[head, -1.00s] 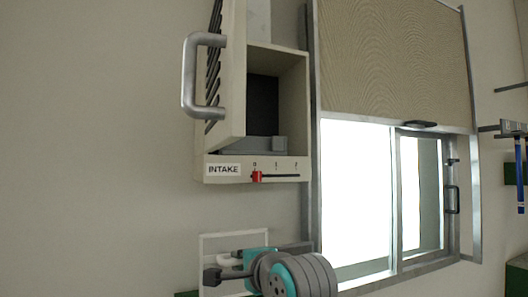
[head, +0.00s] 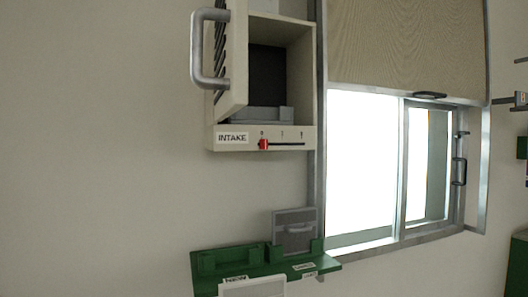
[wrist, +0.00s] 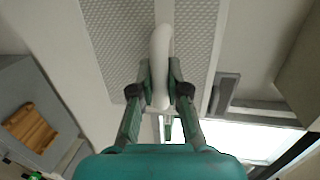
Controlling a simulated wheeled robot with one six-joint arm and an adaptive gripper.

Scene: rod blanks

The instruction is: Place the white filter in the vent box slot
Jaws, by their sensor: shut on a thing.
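In the wrist view my gripper (wrist: 160,88) is shut on a white handle (wrist: 160,45). The handle stands on a pale-framed panel with grey mesh, which appears to be the white filter (wrist: 110,40). My gripper is out of the head view. A white edge, possibly the same filter (head: 252,288), shows at the bottom of the head view in front of the green rack; its lower part is cut off. The vent box (head: 222,138) is on the wall with its slatted door (head: 238,70) swung open. Its dark slot (head: 267,75) looks empty, with a grey ledge (head: 258,115) at the bottom.
A green rack (head: 215,263) below the box holds a grey framed panel (head: 295,226). A red slider (head: 263,144) sits at the left of its track. The door's grey handle (head: 197,50) sticks out left. A window (head: 360,170) with a blind is at right.

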